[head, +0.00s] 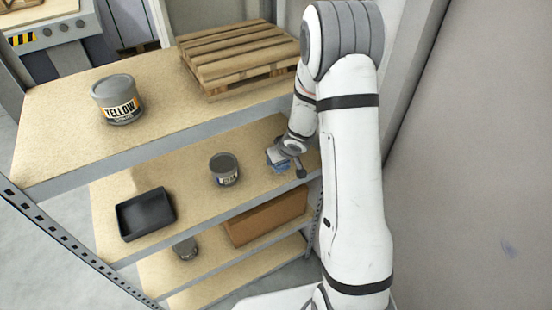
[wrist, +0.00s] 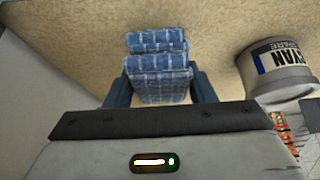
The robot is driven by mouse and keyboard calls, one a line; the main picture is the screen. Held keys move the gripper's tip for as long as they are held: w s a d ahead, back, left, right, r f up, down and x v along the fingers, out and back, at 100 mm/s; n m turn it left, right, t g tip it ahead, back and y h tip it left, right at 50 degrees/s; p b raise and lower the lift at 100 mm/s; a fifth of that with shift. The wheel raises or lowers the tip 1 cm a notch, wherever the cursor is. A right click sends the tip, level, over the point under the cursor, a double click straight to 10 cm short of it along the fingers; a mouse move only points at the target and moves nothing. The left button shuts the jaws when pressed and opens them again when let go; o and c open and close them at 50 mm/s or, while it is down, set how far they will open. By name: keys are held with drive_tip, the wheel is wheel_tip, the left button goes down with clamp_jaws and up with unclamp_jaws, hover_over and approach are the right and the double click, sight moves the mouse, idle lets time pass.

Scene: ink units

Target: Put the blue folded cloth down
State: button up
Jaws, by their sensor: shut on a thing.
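The blue folded cloth (wrist: 157,62) has a white check pattern and sits between the two fingers of my gripper (wrist: 160,88) in the wrist view. The gripper is shut on it. In the head view the cloth (head: 277,157) shows as a small blue patch beside my gripper (head: 283,160), at the right end of the middle shelf board (head: 255,150). My wrist partly hides it. I cannot tell whether the cloth touches the board.
A grey ink can (head: 224,170) stands left of the cloth; its CYAN label shows in the wrist view (wrist: 277,68). A black tray (head: 146,214) lies farther left. The upper board holds a YELLOW can (head: 117,99) and a wooden pallet (head: 238,58). A cardboard box (head: 265,215) is below.

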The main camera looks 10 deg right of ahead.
drive_tip(key=b+x, duration=0.3)
drive_tip(key=shift+d+f, duration=0.2)
drive_tip(key=shift+f, duration=0.05)
drive_tip(key=shift+s+f+b, duration=0.1)
drive_tip(key=shift+s+b, duration=0.2)
drive_tip(key=shift+s, duration=0.1)
drive_tip(key=shift+w, duration=0.15)
drive_tip(key=o, duration=0.9)
drive_tip(key=shift+f, duration=0.1)
